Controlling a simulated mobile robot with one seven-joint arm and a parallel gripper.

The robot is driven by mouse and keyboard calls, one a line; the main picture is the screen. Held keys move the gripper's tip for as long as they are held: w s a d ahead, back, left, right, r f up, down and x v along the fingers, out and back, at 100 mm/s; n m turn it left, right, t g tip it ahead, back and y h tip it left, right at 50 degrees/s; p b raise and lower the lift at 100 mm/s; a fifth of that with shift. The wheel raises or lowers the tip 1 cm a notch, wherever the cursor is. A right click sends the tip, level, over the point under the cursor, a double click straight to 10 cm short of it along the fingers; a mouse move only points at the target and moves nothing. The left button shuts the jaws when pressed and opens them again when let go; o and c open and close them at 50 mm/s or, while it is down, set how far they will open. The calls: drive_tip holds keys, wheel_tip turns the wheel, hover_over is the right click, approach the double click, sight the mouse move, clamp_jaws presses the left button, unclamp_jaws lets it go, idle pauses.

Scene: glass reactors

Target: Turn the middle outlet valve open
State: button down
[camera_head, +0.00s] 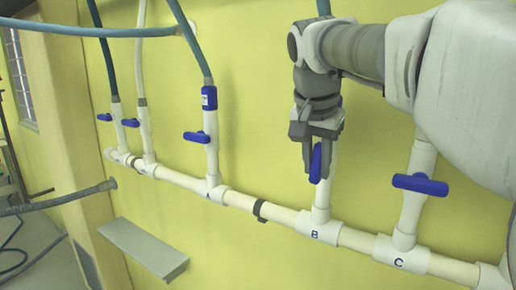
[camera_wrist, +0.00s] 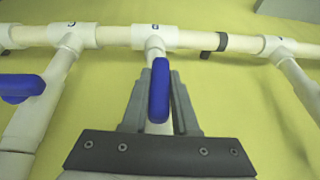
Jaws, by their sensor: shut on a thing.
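The middle outlet valve's blue handle (camera_head: 316,163) is on the white branch pipe above the tee marked B (camera_head: 319,231). The handle stands upright, in line with its pipe. My gripper (camera_head: 317,170) is at the handle from above, with its fingers either side of it. In the wrist view the blue handle (camera_wrist: 160,90) lies between the two grey fingers of my gripper (camera_wrist: 161,78), pointing along the pipe. The gripper is shut on the handle. Part of the valve body and the upper pipe are hidden behind my gripper.
Valve A's blue handle (camera_head: 197,137) and valve C's blue handle (camera_head: 420,185) lie crosswise to their pipes on either side. Two smaller blue-handled valves stand farther left. A grey shelf (camera_head: 144,247) juts from the yellow wall below. Hoses hang at the left.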

idle(0.3)
drive_tip(key=c, duration=0.7)
unclamp_jaws()
drive_tip(key=p+v, duration=0.2)
drive_tip(key=v, duration=1.5)
drive_tip(key=shift+r+p, duration=0.25)
drive_tip(key=shift+p, duration=0.15)
drive_tip(key=s+d+f+n, duration=0.1)
drive_tip(key=s+f, duration=0.3)
drive_tip(key=f, duration=0.6)
drive_tip(key=s+d+f+n+t+y, duration=0.1)
drive_tip(key=s+f+n, duration=0.3)
drive_tip(key=f, duration=0.5)
drive_tip(key=s+d+f+n+y, duration=0.1)
drive_tip(key=s+f+n, duration=0.1)
drive_tip(key=s+f, duration=0.4)
wheel_tip(320, 180, down, 5)
drive_tip(key=shift+r, duration=0.2)
